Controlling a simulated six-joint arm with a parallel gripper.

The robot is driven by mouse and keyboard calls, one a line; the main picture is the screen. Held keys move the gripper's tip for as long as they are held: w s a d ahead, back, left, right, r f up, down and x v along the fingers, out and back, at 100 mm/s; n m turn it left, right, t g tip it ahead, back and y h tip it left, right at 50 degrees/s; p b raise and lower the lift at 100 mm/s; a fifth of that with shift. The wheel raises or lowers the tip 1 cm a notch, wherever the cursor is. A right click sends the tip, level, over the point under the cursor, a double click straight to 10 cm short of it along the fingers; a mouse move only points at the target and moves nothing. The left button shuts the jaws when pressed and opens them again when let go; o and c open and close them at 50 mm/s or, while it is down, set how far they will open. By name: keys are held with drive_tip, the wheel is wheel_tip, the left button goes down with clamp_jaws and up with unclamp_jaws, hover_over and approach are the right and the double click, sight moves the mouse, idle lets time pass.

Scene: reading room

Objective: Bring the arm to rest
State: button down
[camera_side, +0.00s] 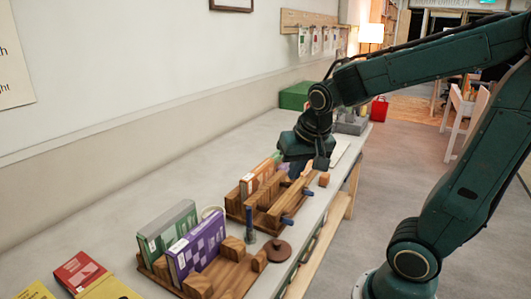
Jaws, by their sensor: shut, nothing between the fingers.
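My gripper (308,168) is at the end of my dark green arm, pointing down over the far end of the wooden racks on the grey table (130,205). Its fingers are shut and nothing shows between them. They are small in view, and I cannot tell whether they touch the rack (285,203) or hang just above it. The rack behind the fingers is partly hidden by my gripper.
A nearer wooden rack (228,278) holds a green book (168,228) and a purple book (197,245). A brown round knob (277,250) and a blue peg (250,236) stand beside it. Red (79,272) and yellow books lie front left. A green box (295,95) stands at the back.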

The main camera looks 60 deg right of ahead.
drive_tip(key=s+a+r+n+t+y, duration=0.1)
drive_tip(key=s+a+r+n+y, duration=0.1)
drive_tip(key=s+a+n, duration=0.6)
drive_tip(key=shift+s+a+r+t+y, duration=0.3)
drive_tip(key=shift+s+r, duration=0.25)
drive_tip(key=shift+r, duration=0.3)
drive_tip(key=c, duration=1.9)
unclamp_jaws()
drive_tip(key=shift+c, duration=0.2)
drive_tip(key=o, duration=0.7)
drive_tip(key=shift+w+d+r, duration=0.1)
drive_tip(key=shift+w, duration=0.15)
drive_tip(key=o, duration=0.4)
drive_tip(key=shift+w, duration=0.25)
drive_tip(key=o, duration=0.8)
drive_tip(key=w+m, duration=0.2)
drive_tip(key=w+d+r+g, duration=0.1)
drive_tip(key=shift+m, duration=0.4)
drive_tip(key=shift+o, duration=0.2)
drive_tip(key=w+d+f+m+g, duration=0.2)
drive_tip(key=w+d+f+m, duration=0.3)
drive_tip(key=w, duration=0.5)
drive_tip(key=w+d+f+m+g, duration=0.2)
drive_tip(key=w+d+f+m, duration=0.2)
drive_tip(key=w+m, duration=0.6)
drive_tip(key=shift+d+f+g, duration=0.3)
drive_tip(key=shift+d+f, duration=0.1)
drive_tip(key=shift+d, duration=0.3)
